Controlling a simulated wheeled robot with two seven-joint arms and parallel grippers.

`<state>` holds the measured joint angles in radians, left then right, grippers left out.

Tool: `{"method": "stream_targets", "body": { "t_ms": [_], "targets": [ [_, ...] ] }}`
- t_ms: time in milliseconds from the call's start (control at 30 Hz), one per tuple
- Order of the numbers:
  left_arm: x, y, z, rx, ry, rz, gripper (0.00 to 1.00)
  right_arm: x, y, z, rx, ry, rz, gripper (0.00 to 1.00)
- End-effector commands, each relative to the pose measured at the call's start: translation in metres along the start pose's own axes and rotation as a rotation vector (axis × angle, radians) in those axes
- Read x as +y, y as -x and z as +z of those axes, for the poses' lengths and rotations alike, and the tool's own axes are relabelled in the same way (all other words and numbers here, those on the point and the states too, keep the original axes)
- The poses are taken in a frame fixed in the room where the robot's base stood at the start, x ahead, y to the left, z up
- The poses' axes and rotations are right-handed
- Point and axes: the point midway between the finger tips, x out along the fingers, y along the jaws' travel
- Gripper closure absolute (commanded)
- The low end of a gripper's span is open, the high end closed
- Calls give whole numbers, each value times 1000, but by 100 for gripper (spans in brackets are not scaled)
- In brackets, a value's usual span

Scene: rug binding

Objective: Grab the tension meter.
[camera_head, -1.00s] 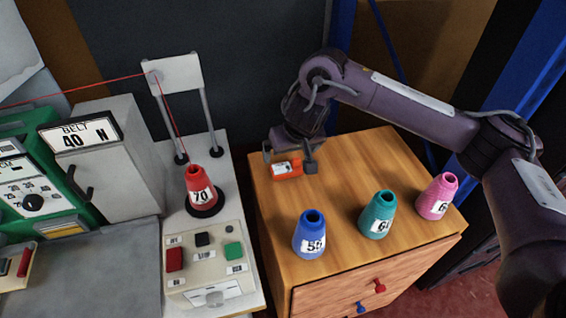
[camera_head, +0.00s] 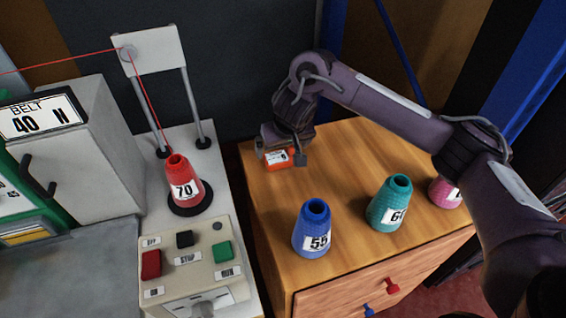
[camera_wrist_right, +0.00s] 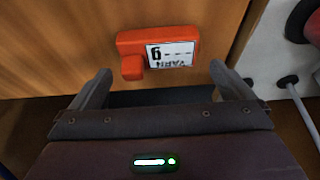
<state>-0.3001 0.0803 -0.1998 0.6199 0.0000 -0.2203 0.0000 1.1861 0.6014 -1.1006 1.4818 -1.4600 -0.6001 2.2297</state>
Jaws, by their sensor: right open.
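The tension meter is a small orange device (camera_head: 277,159) with a white label, lying on the wooden cabinet top near its back left corner. In the right wrist view the orange meter (camera_wrist_right: 131,42) shows a label reading "YARN" upside down. My right gripper (camera_head: 280,160) is open above the meter, its fingers on either side of it in the head view. In the wrist view the open fingers (camera_wrist_right: 160,80) point toward the meter, which appears just beyond the tips with nothing held. My left gripper is not in view.
Blue (camera_head: 312,230), teal (camera_head: 388,205) and pink (camera_head: 443,191) yarn cones stand along the cabinet's front. Left of the cabinet, a red cone (camera_head: 179,178) stands behind a button box (camera_head: 190,262). The middle of the wooden top (camera_head: 340,165) is clear.

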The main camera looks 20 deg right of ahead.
Motion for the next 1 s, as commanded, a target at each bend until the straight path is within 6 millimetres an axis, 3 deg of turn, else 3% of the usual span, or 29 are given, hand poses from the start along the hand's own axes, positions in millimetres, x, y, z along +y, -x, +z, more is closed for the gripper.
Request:
{"method": "stream_targets", "body": {
  "t_ms": [33, 133, 433, 767, 1000],
  "targets": [
    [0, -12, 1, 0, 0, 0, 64, 0, -15, 3, -4, -2, -1, 0],
    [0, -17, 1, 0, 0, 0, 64, 0, -24, 2, -2, 0, -1, 0],
    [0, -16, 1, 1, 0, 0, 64, 1, -26, 0, 0, 1, 0, 0],
    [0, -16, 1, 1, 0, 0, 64, 1, -26, 0, 0, 1, 0, 42],
    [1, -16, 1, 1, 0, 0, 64, 1, -24, -1, 1, 1, 0, 42]
  ]
}}
